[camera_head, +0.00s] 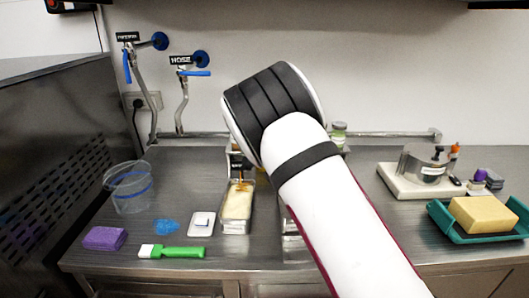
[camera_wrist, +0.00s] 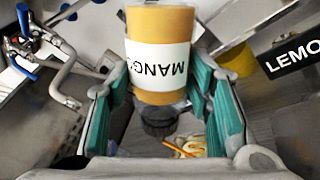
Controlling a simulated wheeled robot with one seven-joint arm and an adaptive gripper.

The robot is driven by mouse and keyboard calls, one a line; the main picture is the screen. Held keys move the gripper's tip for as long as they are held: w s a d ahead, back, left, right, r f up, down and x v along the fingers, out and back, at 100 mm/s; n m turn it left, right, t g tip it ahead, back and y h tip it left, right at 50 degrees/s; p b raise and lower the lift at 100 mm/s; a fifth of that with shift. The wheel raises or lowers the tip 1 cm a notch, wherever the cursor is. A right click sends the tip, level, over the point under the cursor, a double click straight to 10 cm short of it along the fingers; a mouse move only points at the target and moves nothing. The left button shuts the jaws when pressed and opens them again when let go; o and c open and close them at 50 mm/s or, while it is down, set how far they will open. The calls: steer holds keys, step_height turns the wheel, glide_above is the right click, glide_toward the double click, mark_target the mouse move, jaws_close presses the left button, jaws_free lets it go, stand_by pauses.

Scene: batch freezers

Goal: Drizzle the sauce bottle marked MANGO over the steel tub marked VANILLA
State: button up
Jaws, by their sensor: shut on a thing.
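The orange sauce bottle (camera_wrist: 163,22) fills the top middle of the wrist view. Its white label reads MANG, upside down, with the rest cut off. My gripper (camera_wrist: 165,95) is shut on it, teal pads on both sides. The bottle's dark cap points down. Below it, an orange streak (camera_wrist: 178,148) lies over pale contents. In the head view, a steel tub (camera_head: 236,227) of pale yellow contents stands on the counter, with orange sauce (camera_head: 241,187) at its far part. I cannot read its marking. My arm hides most of the gripper and bottle there.
A LEMO label (camera_wrist: 292,57) shows at right in the wrist view. Left of the tub are a white scale-like pad (camera_head: 200,224), a blue blob (camera_head: 166,227), a green-handled brush (camera_head: 172,252), a purple sponge (camera_head: 105,238) and a clear bucket (camera_head: 130,190). A teal tray (camera_head: 473,236) stands right.

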steer(key=shift+s+r, duration=0.1)
steer(key=shift+s, duration=0.05)
steer(key=shift+s+a+p, duration=0.15)
steer(key=shift+s+p, duration=0.55)
steer(key=shift+s, duration=0.25)
steer(key=shift+s+a+p, duration=0.1)
steer(key=shift+s+p, duration=0.6)
steer(key=shift+s, duration=0.25)
steer(key=shift+s, duration=0.15)
steer(key=shift+s+a+p, duration=0.2)
steer(key=shift+s+p, duration=1.25)
steer(key=shift+s, duration=0.5)
steer(key=shift+s, duration=0.2)
steer(key=shift+s+a+p, duration=0.15)
steer(key=shift+s+p, duration=0.6)
steer(key=shift+s, duration=0.2)
steer(key=shift+s+a+p, duration=0.1)
steer(key=shift+s+p, duration=0.65)
steer(key=shift+s, duration=0.2)
steer(key=shift+m+p, duration=0.4)
steer(key=shift+m, duration=1.6)
